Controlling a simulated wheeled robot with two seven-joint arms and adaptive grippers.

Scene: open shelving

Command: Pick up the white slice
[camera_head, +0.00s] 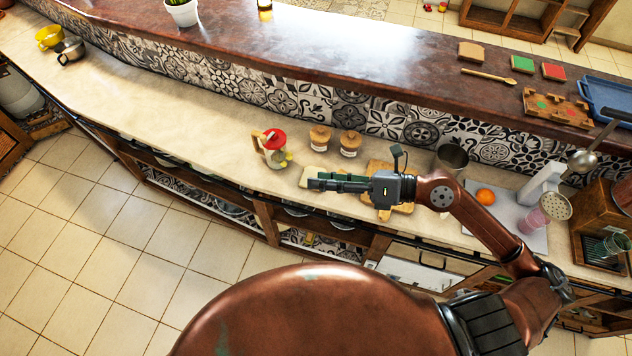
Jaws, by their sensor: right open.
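A pale, whitish slice (307,173) lies on the lower counter, just behind and beside the fingertips of my right gripper. The fingers partly cover it. My right gripper (318,183) comes in from the right and points left, with its fingers over the front part of the counter. It is open, and I see nothing held in it. I cannot tell whether the fingers touch the slice. My left gripper is not in view.
A wooden board (382,167) lies under and behind my right gripper. A red-lidded jar (273,148) stands to the left, with two small wooden-lidded jars (320,138) behind. A metal cup (451,160) and an orange (485,196) are right.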

